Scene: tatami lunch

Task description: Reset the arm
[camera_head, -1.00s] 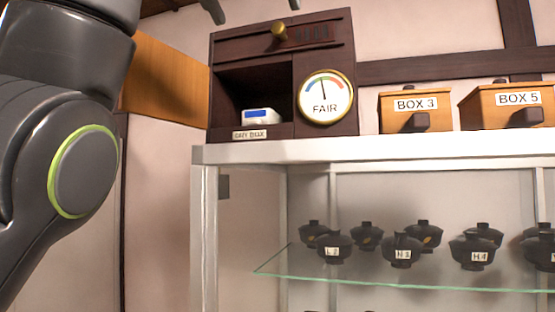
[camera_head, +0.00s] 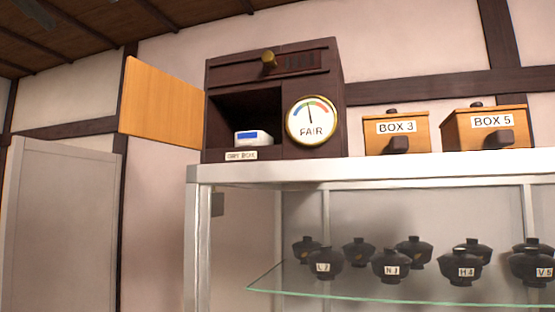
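Neither of my grippers nor any part of my arms shows in the head view now. A dark wooden cabinet (camera_head: 225,76) stands on top of the white shelf unit. Its orange-brown door (camera_head: 161,103) hangs open to the left. Inside the open compartment lies a small white and blue device (camera_head: 254,137). A round gauge (camera_head: 312,121) marked FAIR is on the cabinet's front, with its needle pointing nearly straight up.
BOX 3 (camera_head: 397,134) and BOX 5 (camera_head: 488,130) stand on the shelf top (camera_head: 400,169) to the right. Several dark lidded bowls (camera_head: 391,266) with labels stand on the glass shelf (camera_head: 370,298) below. A pale panel (camera_head: 62,230) stands at the left.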

